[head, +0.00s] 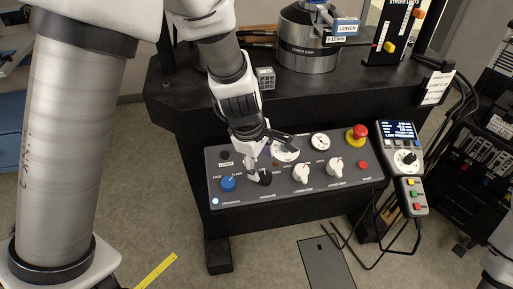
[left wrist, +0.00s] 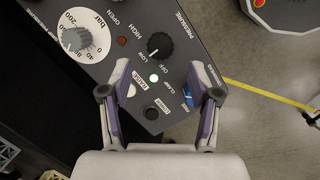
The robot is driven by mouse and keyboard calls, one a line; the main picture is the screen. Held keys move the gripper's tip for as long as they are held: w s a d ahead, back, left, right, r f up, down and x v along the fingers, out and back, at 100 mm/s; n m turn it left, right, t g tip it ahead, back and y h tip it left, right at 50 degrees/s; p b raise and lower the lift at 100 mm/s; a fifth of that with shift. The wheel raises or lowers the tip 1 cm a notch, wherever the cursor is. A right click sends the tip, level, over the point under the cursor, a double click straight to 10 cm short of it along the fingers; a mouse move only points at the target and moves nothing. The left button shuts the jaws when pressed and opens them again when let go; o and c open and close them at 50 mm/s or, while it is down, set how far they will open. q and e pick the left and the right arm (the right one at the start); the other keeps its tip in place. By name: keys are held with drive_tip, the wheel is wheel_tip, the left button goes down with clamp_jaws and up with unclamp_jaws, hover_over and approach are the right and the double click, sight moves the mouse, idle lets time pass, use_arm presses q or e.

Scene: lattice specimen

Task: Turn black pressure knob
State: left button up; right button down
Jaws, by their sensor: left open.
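The black pressure knob (head: 265,178) is on the dark sloping control panel (head: 281,193), right of a blue knob (head: 228,183). The fingers appear apart from the knob. The right finger partly hides the blue knob (left wrist: 188,95). My right gripper is out of view.
White knobs (head: 301,173), a red emergency button (head: 357,133) and gauges (head: 319,141) share the panel. A pressure gauge (left wrist: 82,35) lies close to the left finger. A keypad controller (head: 404,150) with a screen is at the right. Loose cables hang below it.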

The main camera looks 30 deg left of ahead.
use_arm(q)
drive_tip(key=v, duration=0.6)
drive_tip(key=shift+f, duration=0.1)
idle(0.3)
